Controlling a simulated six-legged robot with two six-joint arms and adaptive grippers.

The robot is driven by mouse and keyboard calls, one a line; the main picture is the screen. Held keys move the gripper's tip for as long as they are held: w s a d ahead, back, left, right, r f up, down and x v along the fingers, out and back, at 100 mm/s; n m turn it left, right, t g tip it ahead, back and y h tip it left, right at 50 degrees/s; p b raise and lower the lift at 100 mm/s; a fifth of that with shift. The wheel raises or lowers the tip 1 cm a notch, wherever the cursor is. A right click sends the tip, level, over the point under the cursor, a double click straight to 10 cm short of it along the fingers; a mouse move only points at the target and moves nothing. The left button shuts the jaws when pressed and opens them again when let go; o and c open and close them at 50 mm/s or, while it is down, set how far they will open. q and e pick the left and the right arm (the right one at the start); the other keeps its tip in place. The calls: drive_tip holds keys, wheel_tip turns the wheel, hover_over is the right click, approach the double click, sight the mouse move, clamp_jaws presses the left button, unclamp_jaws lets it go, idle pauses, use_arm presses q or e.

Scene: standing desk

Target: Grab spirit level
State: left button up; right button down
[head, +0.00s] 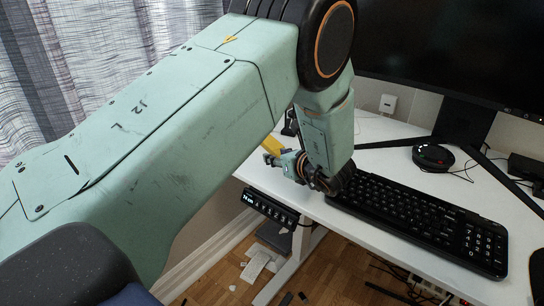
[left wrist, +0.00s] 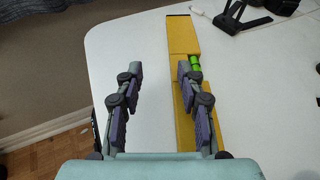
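The yellow spirit level (left wrist: 183,36) with a green vial lies along the white desk near its left edge in the left wrist view. In the head view only a short yellow piece of the spirit level (head: 272,144) shows; my arm hides the rest. My left gripper (left wrist: 164,66) is open, its two fingers wide apart with bare desk between them. Its right finger overlaps the level in the picture; I cannot tell if they touch. In the head view my left gripper (head: 272,152) is by the desk's left edge, partly hidden by my wrist. My right gripper is not in view.
A black keyboard (head: 420,215) lies right of my left wrist on the white desk (head: 390,150). A monitor (head: 450,45) on a dark stand, a round black device (head: 432,156) and a cable are behind it. A desk control panel (head: 268,208) hangs at the front edge.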

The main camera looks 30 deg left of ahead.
use_arm(q)
clamp_jaws()
idle(0.7)
wheel_tip(320, 180, up, 18)
drive_tip(key=p, duration=0.4)
drive_tip(key=shift+p, duration=0.4)
drive_tip(key=o, duration=1)
unclamp_jaws()
